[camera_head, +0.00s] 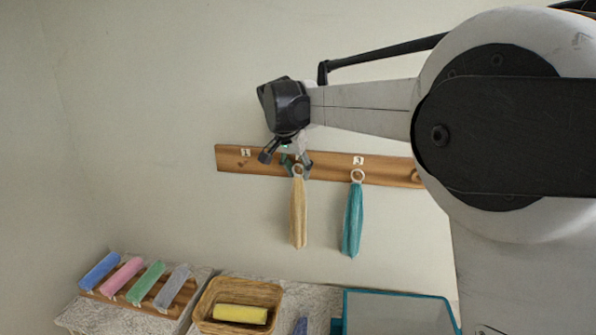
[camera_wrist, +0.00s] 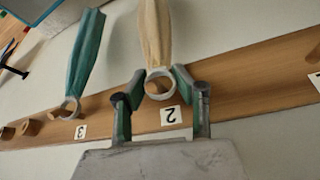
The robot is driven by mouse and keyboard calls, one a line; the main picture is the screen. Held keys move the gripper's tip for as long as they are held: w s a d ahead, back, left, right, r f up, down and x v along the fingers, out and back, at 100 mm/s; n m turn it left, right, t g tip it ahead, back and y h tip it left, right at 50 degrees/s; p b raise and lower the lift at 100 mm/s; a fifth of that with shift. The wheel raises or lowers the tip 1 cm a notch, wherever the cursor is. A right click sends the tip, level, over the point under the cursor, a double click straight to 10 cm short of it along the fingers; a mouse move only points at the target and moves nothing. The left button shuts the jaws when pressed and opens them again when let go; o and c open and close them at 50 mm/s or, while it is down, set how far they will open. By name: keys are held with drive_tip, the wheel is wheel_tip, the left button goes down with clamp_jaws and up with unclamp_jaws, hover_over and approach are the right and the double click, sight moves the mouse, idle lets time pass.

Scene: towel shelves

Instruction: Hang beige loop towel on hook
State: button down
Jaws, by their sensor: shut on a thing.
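The beige loop towel (camera_head: 299,213) hangs down in front of the wooden hook rail (camera_head: 333,169), its pale ring at the top. In the wrist view the picture is turned over, and the beige towel (camera_wrist: 154,35) rises from its ring, which lies over the rail beside the label 2 (camera_wrist: 170,115). My gripper (camera_head: 298,166) is shut on the ring, with a green-padded finger on each side of it in the wrist view (camera_wrist: 159,78). Brown wood shows through the ring; I cannot tell whether a peg passes through it.
A teal towel (camera_head: 353,220) hangs by its ring at label 3, right of the beige one. The place at label 1 (camera_head: 245,153) has no towel. Below are rolled towels on a wooden rack (camera_head: 150,299), a wicker basket (camera_head: 205,305) and a teal-rimmed bin (camera_head: 395,294).

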drive_tip(key=c, duration=1.3)
unclamp_jaws()
drive_tip(key=shift+r, duration=0.15)
drive_tip(key=v, duration=1.2)
drive_tip(key=s+d+f+n+b, duration=0.1)
drive_tip(key=s+d+f+b, duration=0.3)
drive_tip(key=s+d, duration=0.4)
drive_tip(key=s+d+f+n+t+b, duration=0.1)
drive_tip(key=s+d+f+b, duration=0.2)
drive_tip(key=s+f, duration=0.6)
drive_tip(key=s+d+f+n+y+b, duration=0.1)
drive_tip(key=s+d+f+b, duration=0.2)
drive_tip(key=s+d+f, duration=0.4)
drive_tip(key=s+d+f+n+t+y+b, duration=0.1)
drive_tip(key=s+d+f, duration=0.5)
drive_tip(key=s+f, duration=0.6)
drive_tip(key=shift+s+f+n+t+b, duration=0.1)
drive_tip(key=shift+f+n+t+b, duration=0.3)
drive_tip(key=shift+b, duration=0.7)
